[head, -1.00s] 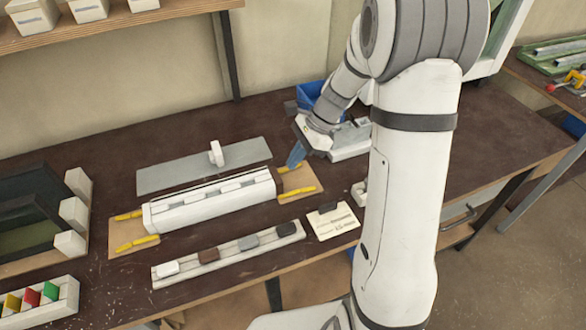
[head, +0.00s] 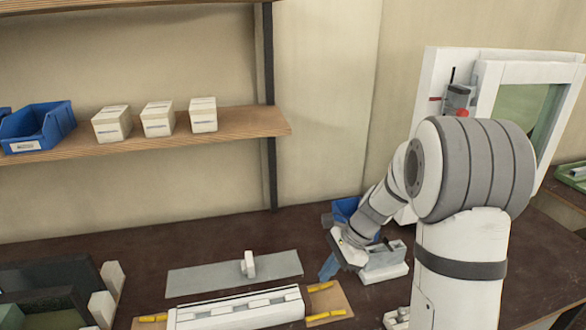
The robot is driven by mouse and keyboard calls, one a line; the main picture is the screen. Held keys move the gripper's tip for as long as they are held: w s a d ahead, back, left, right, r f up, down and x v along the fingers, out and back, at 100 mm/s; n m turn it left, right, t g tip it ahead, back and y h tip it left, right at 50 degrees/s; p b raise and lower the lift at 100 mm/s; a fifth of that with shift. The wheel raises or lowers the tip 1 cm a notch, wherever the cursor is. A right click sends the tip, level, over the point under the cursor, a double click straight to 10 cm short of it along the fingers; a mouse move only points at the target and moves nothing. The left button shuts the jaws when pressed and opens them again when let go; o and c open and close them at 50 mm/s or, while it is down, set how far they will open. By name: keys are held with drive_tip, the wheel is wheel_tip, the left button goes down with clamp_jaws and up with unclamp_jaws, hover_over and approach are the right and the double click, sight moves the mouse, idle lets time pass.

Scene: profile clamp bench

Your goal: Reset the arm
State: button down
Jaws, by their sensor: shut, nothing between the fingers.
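My gripper (head: 328,268) shows in the head view above the bench, its blue-grey fingers pointing down and left. It is shut and empty. Below and left of it lies the white clamp block (head: 240,308) on a tan board with yellow strips (head: 325,316) at its ends. The gripper is near the block's right end; whether it touches anything cannot be told. The front of the block is cut off by the picture's lower edge.
A blue bin (head: 346,208) and a grey-white device (head: 384,262) stand close behind and right of my gripper. A grey plate (head: 235,274) with a white upright piece lies left. A wooden shelf (head: 240,122) holds white boxes (head: 158,119) and another blue bin (head: 38,128). A white frame (head: 432,100) stands right.

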drive_tip(key=s+d+r+n+t+h, duration=0.2)
drive_tip(key=s+r+n+h, duration=0.1)
drive_tip(key=s+r+n, duration=0.2)
drive_tip(key=s+d+r+n+t+h, duration=0.2)
drive_tip(key=s+r+n, duration=0.4)
drive_tip(key=s+n, duration=0.4)
drive_tip(key=s+h, duration=0.1)
drive_tip(key=s, duration=0.3)
drive_tip(key=shift+r+n, duration=0.15)
drive_tip(key=shift+n, duration=0.15)
drive_tip(key=shift+a, duration=0.1)
